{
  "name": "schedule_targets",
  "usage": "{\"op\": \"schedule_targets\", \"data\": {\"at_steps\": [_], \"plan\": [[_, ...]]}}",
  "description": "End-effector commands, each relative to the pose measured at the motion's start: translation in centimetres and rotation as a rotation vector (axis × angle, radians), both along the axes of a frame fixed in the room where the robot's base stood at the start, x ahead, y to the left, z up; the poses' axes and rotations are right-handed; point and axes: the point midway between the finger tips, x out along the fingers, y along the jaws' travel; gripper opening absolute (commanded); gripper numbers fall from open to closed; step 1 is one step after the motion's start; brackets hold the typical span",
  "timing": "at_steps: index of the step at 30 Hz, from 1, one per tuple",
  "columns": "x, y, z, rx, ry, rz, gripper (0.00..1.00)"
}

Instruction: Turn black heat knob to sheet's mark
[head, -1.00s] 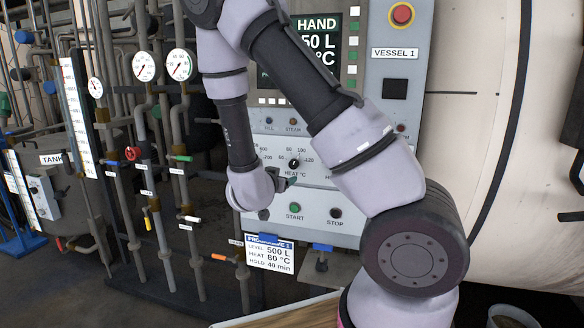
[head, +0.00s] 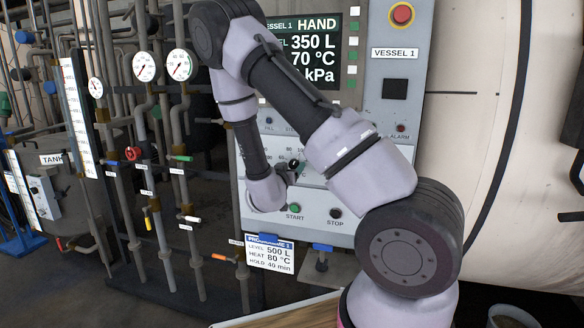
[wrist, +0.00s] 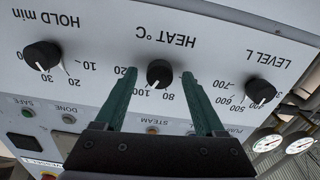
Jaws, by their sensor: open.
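The black heat knob (wrist: 159,72) is under the label HEAT °C in the upside-down wrist view. Its white pointer lies near the 80 and 100 numbers; I cannot read the exact setting. My gripper (wrist: 158,76) is open, with one green finger on each side of the knob; contact is not clear. In the head view the knob (head: 293,164) shows just beside my gripper (head: 287,176), which is partly hidden by my wrist. The sheet (head: 269,254) hangs below the panel and reads level 500 L, heat 80 °C, hold 40 min.
The hold knob (wrist: 43,56) and level knob (wrist: 260,91) flank the heat knob. The display (head: 318,60) reads HAND, 350 L, 70 °C. Start (head: 294,208) and stop (head: 335,213) buttons sit below. Pipes with gauges (head: 144,66) stand at left.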

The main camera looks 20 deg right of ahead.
Motion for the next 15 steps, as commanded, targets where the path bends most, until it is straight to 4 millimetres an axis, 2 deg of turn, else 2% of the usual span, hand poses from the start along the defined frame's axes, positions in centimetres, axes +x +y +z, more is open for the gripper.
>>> {"op": "schedule_targets", "data": {"at_steps": [11,14,15], "plan": [[0.57,-0.40,0.00,0.000,0.000,0.000,0.71],[0.56,-0.40,0.00,0.000,0.000,0.000,0.37],[0.56,-0.40,0.00,0.000,0.000,0.001,0.22]]}}
